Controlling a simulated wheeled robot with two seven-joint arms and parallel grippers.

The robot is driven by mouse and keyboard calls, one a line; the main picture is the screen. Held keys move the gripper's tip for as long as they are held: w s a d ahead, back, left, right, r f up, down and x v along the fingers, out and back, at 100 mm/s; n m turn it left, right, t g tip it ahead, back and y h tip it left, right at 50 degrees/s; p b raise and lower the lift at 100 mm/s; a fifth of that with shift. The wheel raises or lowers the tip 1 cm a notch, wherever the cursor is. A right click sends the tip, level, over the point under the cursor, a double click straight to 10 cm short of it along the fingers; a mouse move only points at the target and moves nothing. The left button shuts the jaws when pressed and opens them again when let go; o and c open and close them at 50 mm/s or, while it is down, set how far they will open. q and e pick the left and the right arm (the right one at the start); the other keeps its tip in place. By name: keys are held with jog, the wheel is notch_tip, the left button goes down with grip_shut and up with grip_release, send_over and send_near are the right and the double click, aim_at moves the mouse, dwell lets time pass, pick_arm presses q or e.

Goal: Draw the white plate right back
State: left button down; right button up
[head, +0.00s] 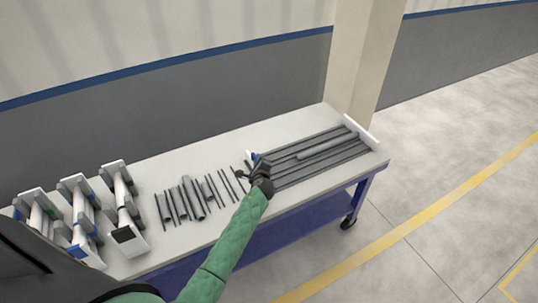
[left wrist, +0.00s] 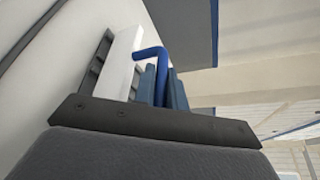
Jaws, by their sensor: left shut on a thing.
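The white plate (head: 252,156) with a blue handle stands at the left end of the long grey pipes in the head view, mostly hidden by my left gripper (head: 254,174). In the left wrist view the white plate (left wrist: 122,62) lies just left of the fingers. Its bent blue handle (left wrist: 150,52) runs down between the fingertips (left wrist: 162,80), and my left gripper is shut on it. A second white plate (head: 361,132) stands at the right end of the pipes. My right gripper is not in view.
Long grey pipes (head: 310,163) lie on the table (head: 215,160) right of my gripper. Several short dark pipes (head: 192,198) lie to its left. White racks (head: 122,205) stand at the table's left end. A pillar (head: 352,65) rises behind the table.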

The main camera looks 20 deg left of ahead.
pick_arm(q)
jog(key=shift+s+a+f, duration=0.15)
jog(key=shift+s+a, duration=0.25)
jog(key=shift+s, duration=0.15)
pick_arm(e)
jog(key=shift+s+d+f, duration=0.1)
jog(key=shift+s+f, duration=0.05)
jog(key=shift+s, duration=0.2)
pick_arm(q)
jog(key=c, duration=1.5)
grip_release()
jog(key=shift+s+a, duration=0.15)
jog(key=shift+o, duration=0.2)
